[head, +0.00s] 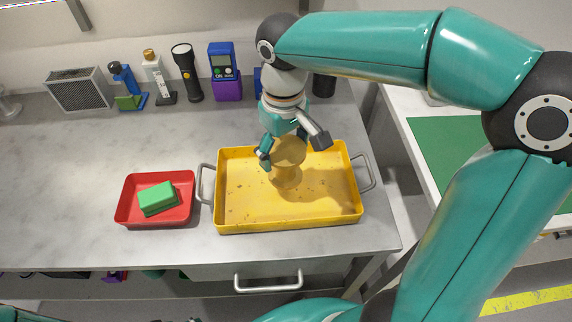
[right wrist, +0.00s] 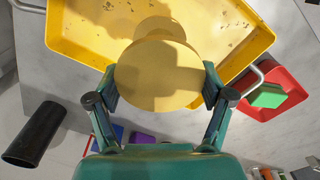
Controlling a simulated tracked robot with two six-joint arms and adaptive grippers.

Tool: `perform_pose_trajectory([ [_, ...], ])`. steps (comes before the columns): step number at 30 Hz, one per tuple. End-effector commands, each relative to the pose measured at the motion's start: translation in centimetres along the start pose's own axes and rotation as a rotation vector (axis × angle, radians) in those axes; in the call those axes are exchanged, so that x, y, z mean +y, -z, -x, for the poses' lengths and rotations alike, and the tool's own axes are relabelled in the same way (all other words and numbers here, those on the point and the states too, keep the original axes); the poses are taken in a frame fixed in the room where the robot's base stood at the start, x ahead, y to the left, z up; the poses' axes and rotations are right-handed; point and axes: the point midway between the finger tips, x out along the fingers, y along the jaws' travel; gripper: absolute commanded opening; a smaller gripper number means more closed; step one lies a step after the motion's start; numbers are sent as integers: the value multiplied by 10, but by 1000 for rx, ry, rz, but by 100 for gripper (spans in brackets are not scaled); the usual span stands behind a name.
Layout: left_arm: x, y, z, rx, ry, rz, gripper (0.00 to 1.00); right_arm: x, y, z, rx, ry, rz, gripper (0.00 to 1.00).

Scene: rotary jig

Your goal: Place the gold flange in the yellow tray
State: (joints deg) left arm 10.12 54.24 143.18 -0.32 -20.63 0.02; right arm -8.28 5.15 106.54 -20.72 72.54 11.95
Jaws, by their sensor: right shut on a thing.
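My right gripper (head: 290,150) comes from above and is shut on the flange's upper disc. In the right wrist view the flange (right wrist: 157,75) sits between the two fingers, with the yellow tray (right wrist: 75,45) beyond it. I cannot tell whether the flange's lower disc touches the tray floor. My left gripper is not in view.
A red tray (head: 125,212) with a green block (head: 158,199) stands left of the yellow tray. The yellow tray has grey handles (head: 206,184) at both ends. A flashlight (head: 187,73), a purple-and-blue device (head: 226,75) and a grey box (head: 80,90) line the back.

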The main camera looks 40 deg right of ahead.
Motion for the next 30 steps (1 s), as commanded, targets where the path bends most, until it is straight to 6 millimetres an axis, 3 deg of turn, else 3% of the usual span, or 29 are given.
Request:
perform_pose_trajectory([
  [13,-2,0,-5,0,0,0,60,0,0,-47,-1,-1,0,40],
  [25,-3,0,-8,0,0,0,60,0,0,-53,1,0,0,40],
  [26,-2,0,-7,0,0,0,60,0,0,-51,1,0,0,85],
  [28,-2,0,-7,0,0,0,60,0,0,-51,1,0,0,97],
  [30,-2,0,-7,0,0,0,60,0,0,-51,1,0,0,100],
])
